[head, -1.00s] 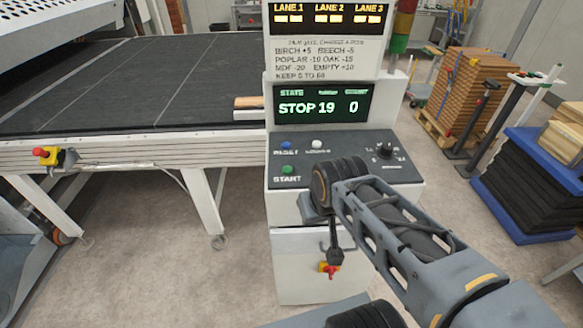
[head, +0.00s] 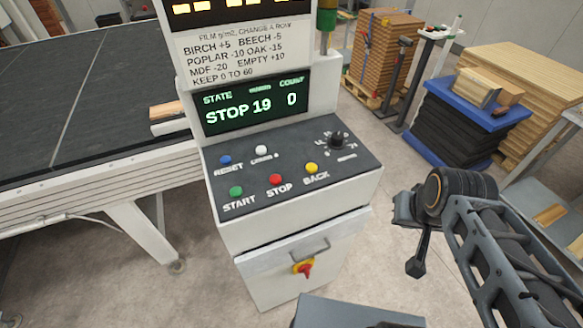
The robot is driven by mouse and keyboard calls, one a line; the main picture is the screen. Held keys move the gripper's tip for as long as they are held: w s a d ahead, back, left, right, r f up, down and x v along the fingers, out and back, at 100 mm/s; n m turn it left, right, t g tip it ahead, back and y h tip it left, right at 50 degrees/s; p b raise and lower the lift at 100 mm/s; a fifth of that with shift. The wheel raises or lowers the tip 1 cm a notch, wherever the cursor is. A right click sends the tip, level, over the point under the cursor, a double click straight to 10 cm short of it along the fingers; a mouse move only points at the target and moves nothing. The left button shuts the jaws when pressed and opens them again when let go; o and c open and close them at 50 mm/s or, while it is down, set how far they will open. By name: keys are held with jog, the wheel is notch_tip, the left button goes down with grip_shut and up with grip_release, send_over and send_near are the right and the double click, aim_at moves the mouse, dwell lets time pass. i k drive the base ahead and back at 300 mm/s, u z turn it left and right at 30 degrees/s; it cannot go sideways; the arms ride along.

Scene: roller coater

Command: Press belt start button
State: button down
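The green START button (head: 236,191) is at the front left of the sloped control panel (head: 331,174). The red STOP button (head: 275,179) and yellow BACK button (head: 311,168) are in the same row to its right. The blue RESET button (head: 225,160) and a white button (head: 261,151) sit behind. The display (head: 251,102) reads STOP 19 and count 0. My gripper (head: 414,268) hangs to the right of the console, apart from it and pointing down. Its fingers look close together, but they are too small and dark to judge.
The dark conveyor belt (head: 110,85) runs off to the left, with a wooden piece (head: 166,110) at its near end. A red and yellow switch (head: 304,268) is on the console front. A blue-topped stack (head: 464,104) stands to the right. The space above the panel is clear.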

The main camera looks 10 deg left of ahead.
aim_at(236, 192)
jog(key=z, duration=0.5)
jog(key=k, duration=1.3)
jog(key=u, duration=1.9)
jog(key=i, duration=0.5)
